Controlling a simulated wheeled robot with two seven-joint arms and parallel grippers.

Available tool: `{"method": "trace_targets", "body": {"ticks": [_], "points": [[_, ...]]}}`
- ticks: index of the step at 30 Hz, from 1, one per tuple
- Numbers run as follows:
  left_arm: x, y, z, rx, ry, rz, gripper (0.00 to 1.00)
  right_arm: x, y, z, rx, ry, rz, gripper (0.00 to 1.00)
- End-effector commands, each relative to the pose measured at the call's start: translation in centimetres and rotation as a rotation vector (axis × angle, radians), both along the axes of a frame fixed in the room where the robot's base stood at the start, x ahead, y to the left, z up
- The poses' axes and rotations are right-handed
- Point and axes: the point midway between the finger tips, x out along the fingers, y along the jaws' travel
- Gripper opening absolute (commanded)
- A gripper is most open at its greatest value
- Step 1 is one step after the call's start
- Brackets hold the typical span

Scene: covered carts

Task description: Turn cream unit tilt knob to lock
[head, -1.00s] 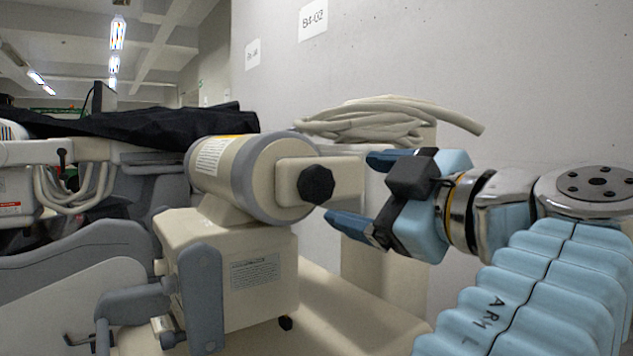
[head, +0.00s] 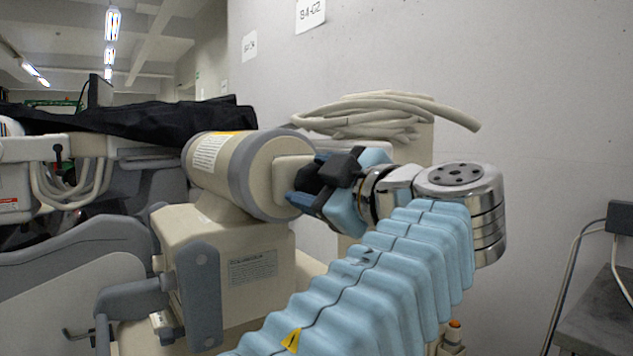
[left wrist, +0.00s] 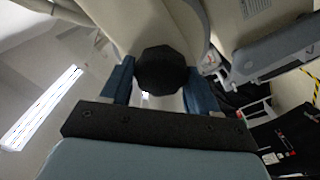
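The cream unit (head: 225,235) has a cream cylinder (head: 235,170) with grey bands on top. Its dark faceted tilt knob (left wrist: 161,70) shows clearly in the left wrist view, between my two blue fingers. In the head view my left gripper (head: 306,180) is at the cylinder's right end and mostly hides the knob. In the left wrist view the left gripper (left wrist: 160,84) has a finger against each side of the knob, with no clear gap. The lock marking cannot be seen. My right gripper is in neither view.
A coiled cream hose (head: 385,115) lies behind the gripper, near the grey wall (head: 540,90). A black cover (head: 140,125) lies over equipment at the left. A grey lever (head: 200,295) stands at the unit's front. A dark cart edge (head: 600,310) is at the lower right.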

Motion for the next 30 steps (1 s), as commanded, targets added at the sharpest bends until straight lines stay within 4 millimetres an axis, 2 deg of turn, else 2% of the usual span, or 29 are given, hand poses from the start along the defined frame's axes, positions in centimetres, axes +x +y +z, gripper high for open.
{"method": "trace_targets", "body": {"ticks": [1, 5, 17, 30], "points": [[0.0, 0.0, 0.0, 0.0, 0.001, 0.001, 0.49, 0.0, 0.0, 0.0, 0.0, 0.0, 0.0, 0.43], [0.0, 0.0, 0.0, 0.0, 0.001, 0.001, 0.3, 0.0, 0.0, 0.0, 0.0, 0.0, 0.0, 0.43], [0.0, -0.1, -0.1, 0.066, 0.049, 0.001, 0.3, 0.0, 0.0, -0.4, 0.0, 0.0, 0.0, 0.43], [0.1, -0.2, 0.0, 0.362, 0.265, 0.0, 0.3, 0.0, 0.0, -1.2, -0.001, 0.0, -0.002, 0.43]]}}
